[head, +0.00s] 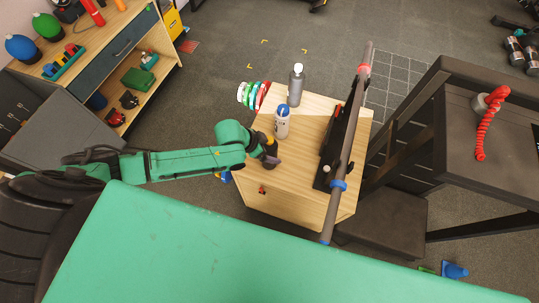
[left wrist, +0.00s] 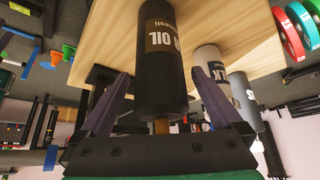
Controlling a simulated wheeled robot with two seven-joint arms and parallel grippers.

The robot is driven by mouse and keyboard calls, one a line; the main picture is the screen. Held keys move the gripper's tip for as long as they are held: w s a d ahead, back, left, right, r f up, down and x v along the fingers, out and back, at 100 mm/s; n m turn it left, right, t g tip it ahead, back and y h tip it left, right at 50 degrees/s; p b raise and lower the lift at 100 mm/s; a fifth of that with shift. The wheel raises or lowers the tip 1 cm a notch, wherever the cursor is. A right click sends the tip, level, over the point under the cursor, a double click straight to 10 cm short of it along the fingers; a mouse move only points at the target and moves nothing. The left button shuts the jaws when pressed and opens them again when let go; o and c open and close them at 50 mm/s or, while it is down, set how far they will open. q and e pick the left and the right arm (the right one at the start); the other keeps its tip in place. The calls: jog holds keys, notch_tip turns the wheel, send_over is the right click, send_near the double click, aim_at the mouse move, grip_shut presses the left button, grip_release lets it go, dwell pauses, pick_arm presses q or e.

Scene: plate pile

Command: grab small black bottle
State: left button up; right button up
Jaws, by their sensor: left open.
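The small black bottle (left wrist: 161,60), with a brown label reading OIL and a gold-brown neck, stands large in the middle of the left wrist view. My left gripper (left wrist: 160,80) is open, with one finger at each side of the bottle in that view. I cannot tell whether the fingers touch it. In the head view my left gripper (head: 271,156) is at the left edge of the wooden table (head: 270,200). The black bottle cannot be told apart from the gripper there. My right gripper is not in view.
A white bottle with a blue cap (head: 282,123) and a grey bottle with a white cap (head: 295,88) stand just beyond the gripper. Coloured rings (head: 254,95) stand at the back left. A long bar (head: 350,145) on a black holder crosses the table's right side.

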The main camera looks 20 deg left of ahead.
pick_arm(q)
grip_shut()
jog(key=shift+r, duration=0.15)
